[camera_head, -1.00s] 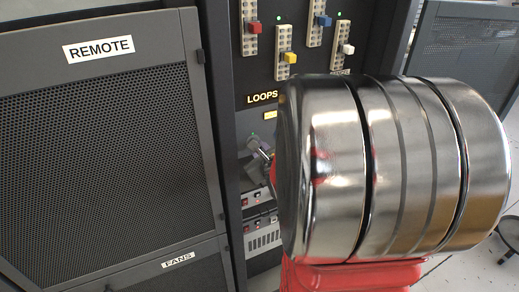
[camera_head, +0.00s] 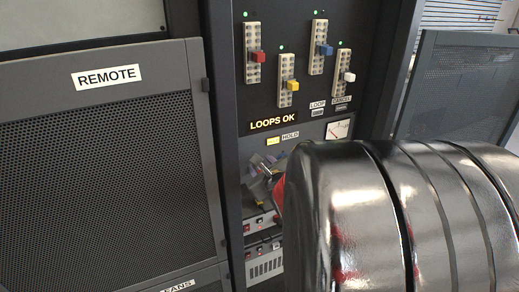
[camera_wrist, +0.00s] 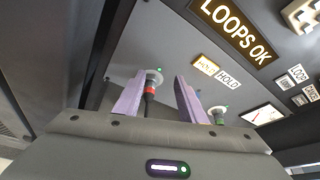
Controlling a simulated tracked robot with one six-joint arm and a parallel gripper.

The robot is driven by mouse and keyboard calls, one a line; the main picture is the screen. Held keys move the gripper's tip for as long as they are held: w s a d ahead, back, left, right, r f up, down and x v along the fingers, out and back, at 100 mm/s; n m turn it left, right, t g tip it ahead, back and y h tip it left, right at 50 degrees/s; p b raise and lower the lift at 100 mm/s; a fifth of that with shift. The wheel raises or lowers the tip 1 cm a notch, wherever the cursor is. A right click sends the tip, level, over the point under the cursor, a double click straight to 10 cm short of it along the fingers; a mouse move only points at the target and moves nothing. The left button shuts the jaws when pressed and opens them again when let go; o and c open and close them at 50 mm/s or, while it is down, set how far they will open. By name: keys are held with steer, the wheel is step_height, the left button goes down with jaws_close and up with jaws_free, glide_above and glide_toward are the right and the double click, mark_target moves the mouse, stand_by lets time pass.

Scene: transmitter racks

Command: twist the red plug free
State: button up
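In the wrist view, a plug with a red band (camera_wrist: 150,90) sits in a round metal socket on the dark panel, with a black lead below it. The two purple fingers of my gripper (camera_wrist: 160,77) are apart, and the plug shows between them, close to the left finger. I see no grip on it, and the depth gap is unclear. In the head view, my gripper (camera_head: 264,172) is small and partly hidden behind my arm, low at the rack. A separate red block (camera_head: 257,57) sits on a strip higher up.
A green-banded plug (camera_wrist: 217,114) sits just right of my fingers. Above are the LOOPS OK sign (camera_head: 272,123), a yellow block (camera_head: 292,86), a blue block (camera_head: 325,50) and a meter (camera_head: 339,129). A mesh REMOTE door (camera_head: 105,170) stands left.

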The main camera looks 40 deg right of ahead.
steer(key=shift+r, duration=3.2)
